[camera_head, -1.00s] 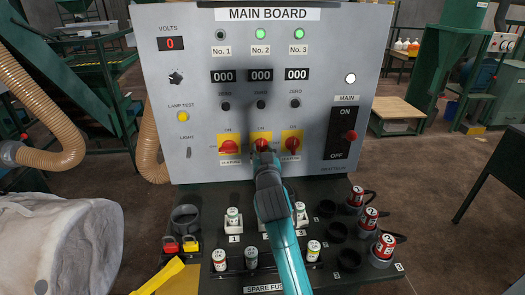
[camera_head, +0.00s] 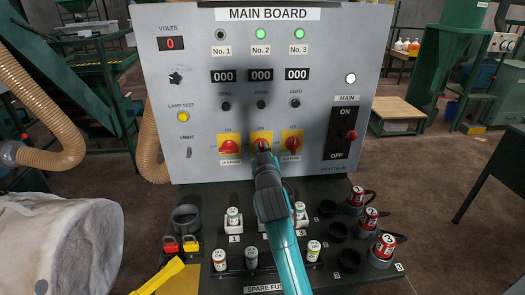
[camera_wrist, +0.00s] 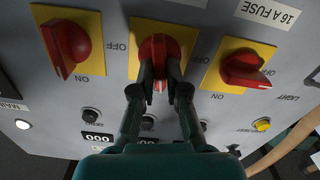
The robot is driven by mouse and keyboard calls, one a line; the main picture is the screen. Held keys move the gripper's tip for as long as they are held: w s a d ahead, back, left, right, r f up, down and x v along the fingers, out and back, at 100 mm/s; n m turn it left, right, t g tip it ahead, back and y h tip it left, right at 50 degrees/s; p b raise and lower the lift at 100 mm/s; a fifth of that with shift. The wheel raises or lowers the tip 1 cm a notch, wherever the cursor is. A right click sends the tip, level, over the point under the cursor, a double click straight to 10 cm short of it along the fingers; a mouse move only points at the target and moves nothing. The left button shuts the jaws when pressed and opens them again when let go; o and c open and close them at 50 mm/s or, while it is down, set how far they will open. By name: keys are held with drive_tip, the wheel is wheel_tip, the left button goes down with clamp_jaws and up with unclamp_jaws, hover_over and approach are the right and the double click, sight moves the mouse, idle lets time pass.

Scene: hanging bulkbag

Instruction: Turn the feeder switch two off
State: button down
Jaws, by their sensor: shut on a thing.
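The feeder switch two is the middle red knob on a yellow plate (camera_head: 253,136), under the No. 2 lamp (camera_head: 260,34), which is lit green. In the wrist view its red knob (camera_wrist: 158,50) sits between my two fingertips. My gripper (camera_head: 262,148) is shut on this knob, and it also shows from behind in the wrist view (camera_wrist: 160,82). The knob looks roughly upright, along the ON direction; my fingers hide part of it. Switch one (camera_head: 229,146) lies crosswise, and switch three (camera_head: 292,144) stands upright.
The grey main board (camera_head: 205,110) has small zero buttons and counters above the switches. The main lever (camera_head: 350,135) is at the right. Below, a dark shelf (camera_head: 335,280) holds fuses, padlocks and red tagged items. A white bag (camera_head: 60,245) hangs at the left.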

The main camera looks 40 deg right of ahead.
drive_tip(key=n, duration=0.4)
drive_tip(key=shift+w+a+n, duration=0.1)
drive_tip(key=shift+n, duration=0.2)
drive_tip(key=shift+a+f+n, duration=0.1)
drive_tip(key=shift+f+n, duration=0.1)
drive_tip(key=shift+n, duration=2.5)
drive_tip(key=shift+f+n, duration=0.15)
drive_tip(key=shift+n, duration=2.55)
drive_tip(key=c, duration=1.2)
unclamp_jaws()
drive_tip(key=shift+w, duration=0.1)
